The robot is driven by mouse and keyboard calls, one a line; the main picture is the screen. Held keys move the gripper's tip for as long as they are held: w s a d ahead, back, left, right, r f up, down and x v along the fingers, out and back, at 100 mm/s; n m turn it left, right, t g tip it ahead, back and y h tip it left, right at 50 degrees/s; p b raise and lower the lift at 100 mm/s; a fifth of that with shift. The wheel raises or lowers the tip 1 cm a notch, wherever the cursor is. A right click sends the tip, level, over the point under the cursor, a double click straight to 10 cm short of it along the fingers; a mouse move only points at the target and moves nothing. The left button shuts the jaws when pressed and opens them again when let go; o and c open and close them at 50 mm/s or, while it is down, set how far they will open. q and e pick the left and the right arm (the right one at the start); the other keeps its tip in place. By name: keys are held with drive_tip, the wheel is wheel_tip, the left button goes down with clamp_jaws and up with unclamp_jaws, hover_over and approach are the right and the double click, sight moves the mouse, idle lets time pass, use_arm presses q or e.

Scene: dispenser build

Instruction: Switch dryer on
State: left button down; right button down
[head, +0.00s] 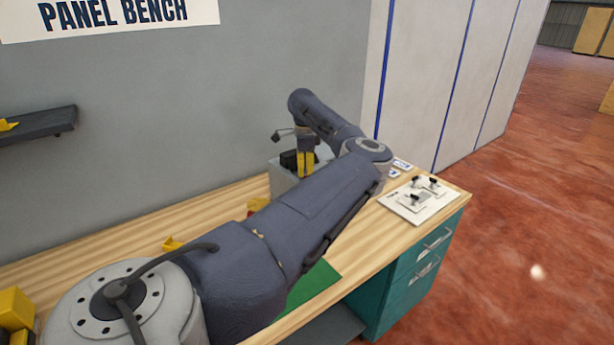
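My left arm reaches in from the lower left across the bench. Its gripper (305,164) points down, with two yellow fingers side by side and nearly touching; it looks shut, with nothing seen between them. The fingers are at a grey box (284,179) with a black part (289,160) on top, near the back wall. I cannot tell whether they touch it. The arm hides part of the box. No thing is clearly recognisable as the dryer or its switch. My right gripper is not in view.
A white board (431,210) with several black-handled parts lies at the bench's right end. A green mat (318,284) and small yellow pieces (172,243) are partly behind my arm. A dark shelf (45,126) is on the left wall. Teal drawers (405,290) stand below.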

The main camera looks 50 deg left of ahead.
sight(305, 174)
use_arm(q)
drive_tip(key=shift+f, duration=0.45)
drive_tip(key=shift+r, duration=3.5)
